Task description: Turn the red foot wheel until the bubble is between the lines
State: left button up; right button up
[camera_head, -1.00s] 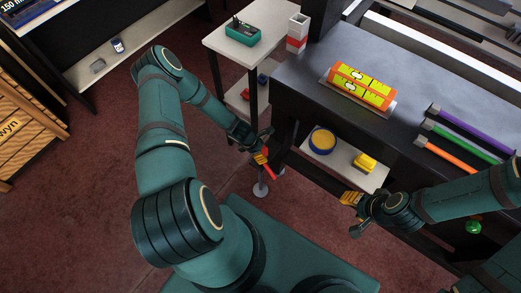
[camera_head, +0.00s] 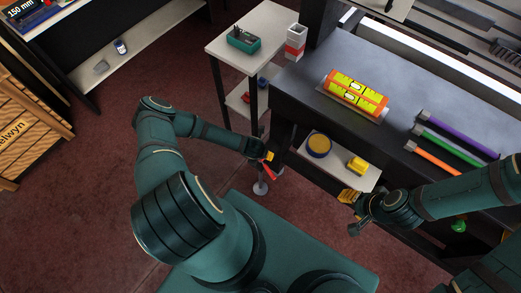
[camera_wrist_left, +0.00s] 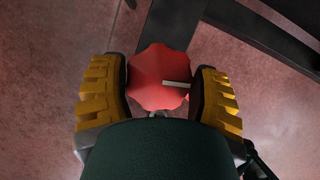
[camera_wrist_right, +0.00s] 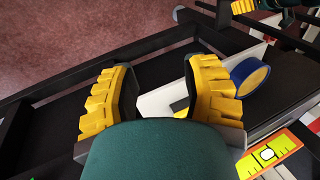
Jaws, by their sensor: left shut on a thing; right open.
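The red foot wheel (camera_wrist_left: 158,76) shows in the left wrist view between the two yellow-padded fingers of my left gripper (camera_wrist_left: 162,92). My left gripper is shut on it, and a pale mark shows on its top. In the head view the left gripper (camera_head: 268,162) is at the leg under the table's near left corner. The yellow and orange spirit level (camera_head: 356,92) lies on the dark table top; its bubble vials show, but the bubble's place between the lines is too small to tell. My right gripper (camera_head: 350,197) is open and empty beside the table's front.
The dark table (camera_head: 395,98) carries purple, green and orange bars (camera_head: 440,158) at its right. A shelf below holds a blue-rimmed yellow roll (camera_head: 318,146) and a yellow block (camera_head: 357,163). A white side stand (camera_head: 270,22) holds a green box (camera_head: 243,40).

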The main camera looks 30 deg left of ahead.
pick_arm(q)
jog(key=n+p, duration=0.1)
jog(key=n+y, duration=0.1)
jog(key=shift+w+r+n+p, duration=0.15)
jog(key=shift+n+p, duration=0.15)
jog(key=shift+p, duration=0.05)
jog(key=shift+n+g+y+p, duration=0.3)
jog(key=shift+n+y+p, duration=0.35)
jog(key=shift+n, duration=0.85)
jog(key=o, duration=1.2)
jog(key=v, duration=1.1)
jog(key=shift+r, duration=0.4)
